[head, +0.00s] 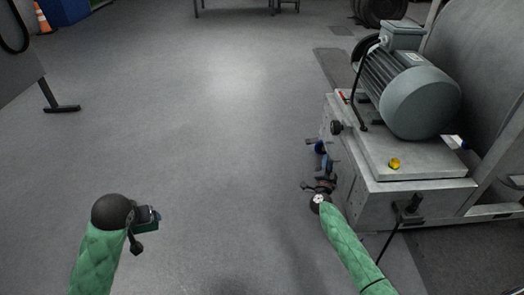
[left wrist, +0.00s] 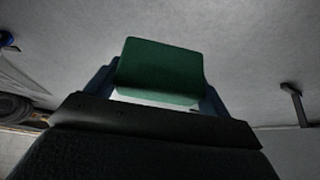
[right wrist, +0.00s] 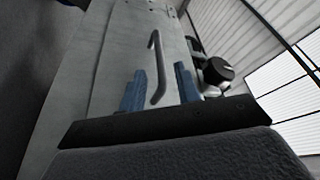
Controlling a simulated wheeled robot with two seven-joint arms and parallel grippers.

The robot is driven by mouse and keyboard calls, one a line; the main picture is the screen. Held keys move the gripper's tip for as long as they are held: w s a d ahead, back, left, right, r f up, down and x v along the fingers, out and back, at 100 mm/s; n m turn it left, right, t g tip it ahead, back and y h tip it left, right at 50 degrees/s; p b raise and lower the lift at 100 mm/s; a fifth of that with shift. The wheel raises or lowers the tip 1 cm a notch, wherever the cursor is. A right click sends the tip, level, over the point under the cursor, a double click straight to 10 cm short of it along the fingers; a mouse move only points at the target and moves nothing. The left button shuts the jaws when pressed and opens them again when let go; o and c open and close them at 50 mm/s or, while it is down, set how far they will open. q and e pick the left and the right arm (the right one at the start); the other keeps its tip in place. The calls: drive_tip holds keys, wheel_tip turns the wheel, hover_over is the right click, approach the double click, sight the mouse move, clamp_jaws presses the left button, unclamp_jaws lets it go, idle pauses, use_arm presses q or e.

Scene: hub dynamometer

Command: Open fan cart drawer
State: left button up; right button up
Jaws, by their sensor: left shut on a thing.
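The fan cart is the grey metal box (head: 410,196) at the right of the head view, under a grey motor. In the right wrist view its pale side panel (right wrist: 110,55) carries a bent grey bar handle (right wrist: 157,65). My right gripper (right wrist: 160,80) is open, and the handle shows between its two blue fingers; I cannot tell whether they touch it. In the head view the right gripper (head: 321,155) is beside the cart's left side. My left gripper (head: 150,213) is shut on a dark green block (left wrist: 160,70), over open floor.
A stand foot (head: 62,108) is at far left. The middle floor is clear.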

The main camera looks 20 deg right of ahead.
sight(329, 153)
drive_tip(key=shift+b+x, duration=0.7)
drive_tip(key=shift+x, duration=1.85)
drive_tip(key=shift+c, duration=0.2)
clamp_jaws()
